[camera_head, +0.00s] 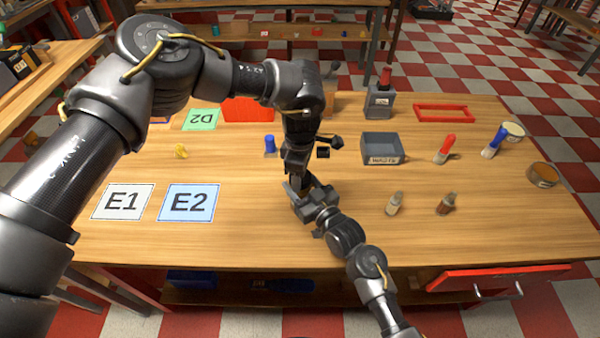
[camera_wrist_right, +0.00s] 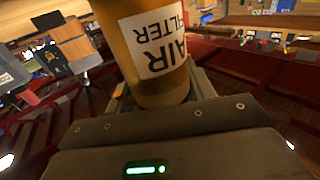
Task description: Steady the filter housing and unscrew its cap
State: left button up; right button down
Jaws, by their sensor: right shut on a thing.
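The filter housing (camera_wrist_right: 150,45) is an amber cylinder with a white "AIR FILTER" label, upside down in the right wrist view. My right gripper (camera_wrist_right: 160,98) is shut on it, with a finger on each side. In the head view my right gripper (camera_head: 312,203) is near the middle of the table, and the housing is hidden behind the grippers. My left gripper (camera_head: 297,168) points down just above the right one. Its fingertips are hidden, so I cannot tell its opening. I cannot make out the cap in either view.
A grey bin (camera_head: 382,148) stands right of the grippers, and a blue object (camera_head: 270,145) left. Two small bottles (camera_head: 394,203) (camera_head: 446,204) stand front right. Cards E1 (camera_head: 122,216) and E2 (camera_head: 172,216) lie at left. A red-fronted drawer (camera_head: 497,278) sits under the table's right front.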

pick_arm(q)
jog(key=n, duration=0.5)
jog(key=shift+n, duration=0.4)
jog(key=n, duration=1.3)
jog(key=shift+n, duration=0.3)
jog(key=n, duration=1)
jog(key=shift+r, duration=0.1)
jog(key=n, duration=0.4)
jog(key=shift+n, duration=0.3)
jog(key=n, duration=0.3)
